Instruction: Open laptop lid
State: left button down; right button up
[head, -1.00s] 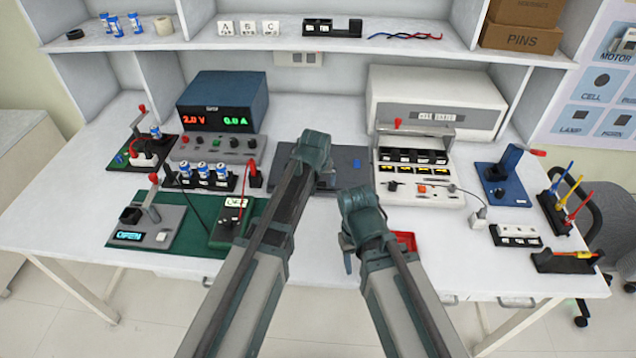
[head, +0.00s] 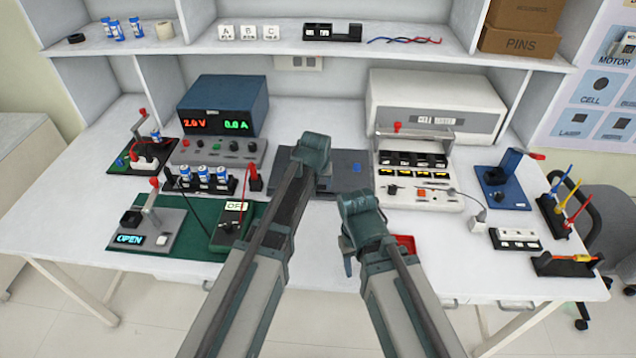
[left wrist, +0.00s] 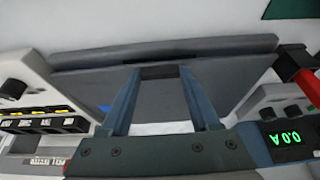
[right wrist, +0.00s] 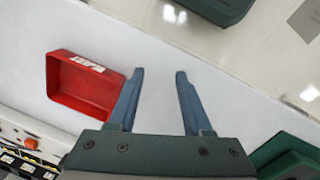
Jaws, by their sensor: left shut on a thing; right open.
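The laptop (head: 347,182) is a flat dark grey slab in the middle of the bench, partly hidden by my left arm in the head view. In the left wrist view the laptop (left wrist: 220,75) shows two dark layers, one edge above the other; how far the lid is raised is hard to tell. My left gripper (left wrist: 158,75) is shut on the laptop lid, with a dark piece between its fingertips. In the head view its fingertips are hidden behind the wrist. My right gripper (right wrist: 160,76) is open and empty near the bench's front edge, right of the laptop's front.
A red tray (right wrist: 85,95) lies beside my right gripper. A power supply (head: 222,110) and green mat (head: 190,240) are left of the laptop; a white cell panel (head: 420,198) is right. The shelf unit stands behind.

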pick_arm(q)
jog(key=r+g+p, duration=0.1)
jog(key=r+p, duration=0.1)
jog(key=w+r+p, duration=0.1)
jog(key=r+p, duration=0.1)
jog(key=w+r+g+p, duration=0.1)
jog(key=r+p, duration=0.1)
jog(key=p, duration=0.1)
jog(key=shift+w+g, duration=0.2)
jog(key=shift+g, duration=0.1)
jog(key=w+r+p, duration=0.4)
jog(key=r+p, duration=0.1)
jog(key=shift+r, duration=0.2)
jog(key=shift+c, duration=2)
grip_release()
jog(key=shift+f, duration=0.1)
jog(key=shift+o, duration=1.3)
jog(key=shift+w+f, duration=0.1)
jog(key=shift+s, duration=0.2)
jog(key=shift+r, duration=0.2)
